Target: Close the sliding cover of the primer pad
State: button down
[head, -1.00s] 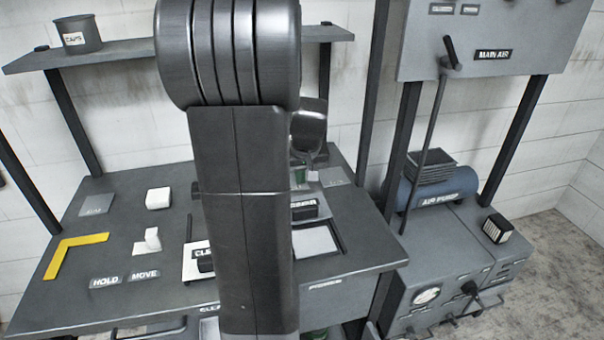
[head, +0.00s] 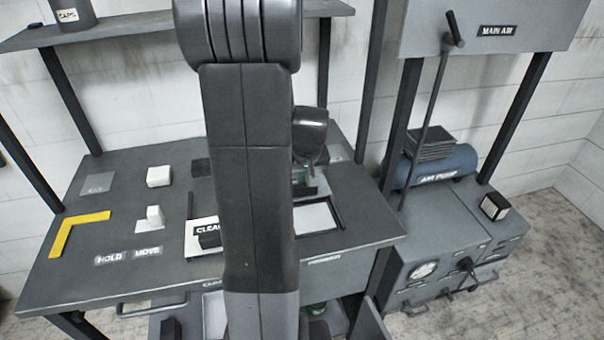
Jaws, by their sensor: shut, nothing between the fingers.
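The primer pad (head: 316,217) shows as a pale rectangle with a dark rail on its right side, just right of my arm. Its left part is hidden behind the arm, and I cannot make out its sliding cover or the cover's handle. My gripper (head: 312,176) shows only in part, below the dark rounded end of my arm, over the back of the pad area. It is shut and holds nothing that I can see. Green and pale bits show there, too small to tell apart. Whether it touches the cover is hidden.
A white panel marked CLEAN (head: 203,230) with a dark block lies left of my arm. White blocks (head: 159,176) and a yellow angle (head: 75,232) lie further left on the bench (head: 130,275). The air pump (head: 438,170) stands to the right.

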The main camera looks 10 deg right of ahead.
jog(key=s+b, duration=0.2)
jog(key=s, duration=0.9)
jog(key=shift+s+d, duration=0.15)
jog(key=shift+d, duration=0.05)
jog(key=shift+s+f, duration=0.1)
jog(key=shift+s, duration=0.15)
jog(key=shift+a, duration=0.1)
jog(key=shift+w, duration=0.1)
